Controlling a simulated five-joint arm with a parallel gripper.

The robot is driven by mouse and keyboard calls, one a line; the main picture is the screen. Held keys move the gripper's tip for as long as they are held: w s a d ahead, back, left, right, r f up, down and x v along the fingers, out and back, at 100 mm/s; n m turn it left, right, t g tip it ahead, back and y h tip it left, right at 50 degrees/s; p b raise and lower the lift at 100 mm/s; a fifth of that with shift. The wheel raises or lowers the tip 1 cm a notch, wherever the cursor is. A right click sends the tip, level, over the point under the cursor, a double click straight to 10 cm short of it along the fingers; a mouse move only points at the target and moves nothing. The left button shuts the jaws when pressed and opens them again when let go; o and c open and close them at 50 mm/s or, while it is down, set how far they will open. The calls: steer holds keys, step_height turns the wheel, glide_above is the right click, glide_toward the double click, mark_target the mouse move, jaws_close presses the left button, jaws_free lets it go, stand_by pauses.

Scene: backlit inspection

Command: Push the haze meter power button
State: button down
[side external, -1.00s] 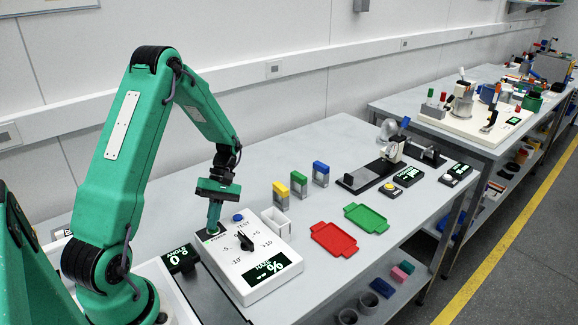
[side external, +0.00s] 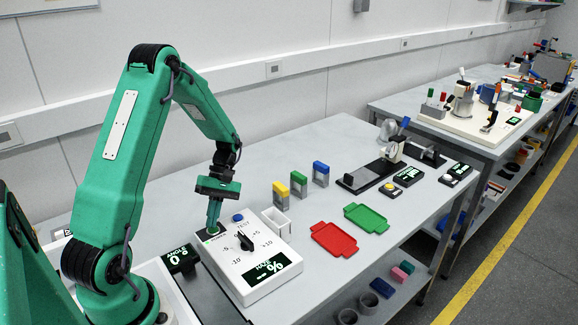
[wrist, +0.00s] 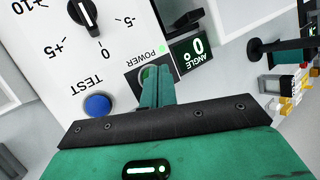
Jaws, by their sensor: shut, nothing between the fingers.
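The haze meter (side external: 262,268) is a white box with a dial (side external: 244,241), a blue TEST button (side external: 238,217) and a "HAZE %" display (side external: 268,268). In the wrist view the POWER label (wrist: 149,55) sits beside a dark square panel (wrist: 131,80) on the meter's corner. A round, pale green-edged power button (wrist: 145,72) shows partly behind my fingertips. My gripper (side external: 211,233) points down over that corner, shut and empty; it also shows in the wrist view (wrist: 155,73). I cannot tell whether its tips touch the button.
A small ANGLE display (wrist: 194,47) stands beside the meter. Red (side external: 334,239) and green (side external: 367,217) trays lie to the right, with yellow, green and blue blocks (side external: 299,180) beyond. The bench between them is clear.

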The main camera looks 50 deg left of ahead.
steer(key=shift+r, duration=0.1)
steer(key=shift+r, duration=2.95)
